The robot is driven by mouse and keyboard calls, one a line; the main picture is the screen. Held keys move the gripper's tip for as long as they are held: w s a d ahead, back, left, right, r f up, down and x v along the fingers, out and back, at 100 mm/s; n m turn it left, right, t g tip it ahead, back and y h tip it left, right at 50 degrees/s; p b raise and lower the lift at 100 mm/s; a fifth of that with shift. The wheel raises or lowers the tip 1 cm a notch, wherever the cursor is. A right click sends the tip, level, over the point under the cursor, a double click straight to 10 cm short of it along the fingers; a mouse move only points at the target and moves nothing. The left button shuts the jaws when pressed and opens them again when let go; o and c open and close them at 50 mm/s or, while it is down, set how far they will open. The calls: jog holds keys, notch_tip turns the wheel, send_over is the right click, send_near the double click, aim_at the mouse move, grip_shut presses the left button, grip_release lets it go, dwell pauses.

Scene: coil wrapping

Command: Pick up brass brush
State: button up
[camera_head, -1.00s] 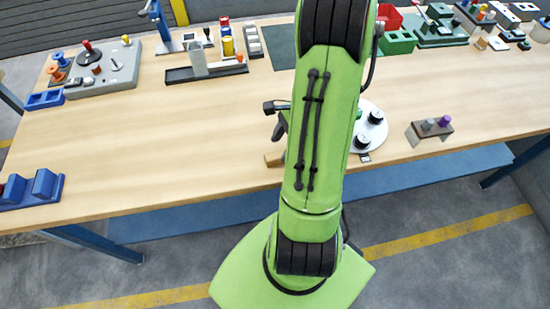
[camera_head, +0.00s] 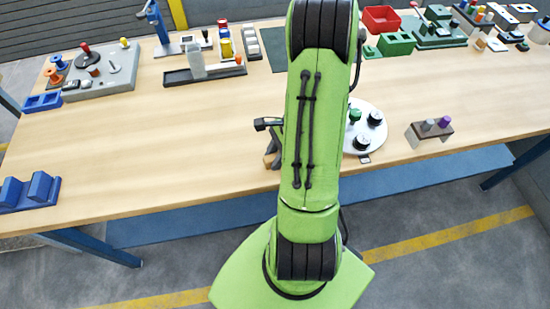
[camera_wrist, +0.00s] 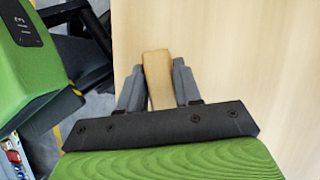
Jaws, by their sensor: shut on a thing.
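The brass brush (camera_wrist: 157,80) shows in the wrist view as a plain tan, wood-coloured block between the two grey fingers of my gripper (camera_wrist: 156,67). The fingers are shut on it from both sides. No bristles show, so its lower part is hidden. In the head view a small brown piece of the brush (camera_head: 271,160) shows at the table's front edge, just left of my green arm. My arm hides most of the gripper there. I cannot tell whether the brush touches the table.
The wooden table (camera_head: 150,150) is clear to the left. A white round plate (camera_head: 378,140) with black and green knobs lies right of my arm. A small brown holder (camera_head: 430,132) stands farther right. Blue blocks (camera_head: 38,188) sit at the front left. Trays and bins line the back.

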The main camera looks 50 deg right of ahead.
aim_at(275, 156)
notch_tip(275, 156, up, 10)
jog(key=shift+r+p, duration=0.1)
jog(key=shift+p, duration=1.15)
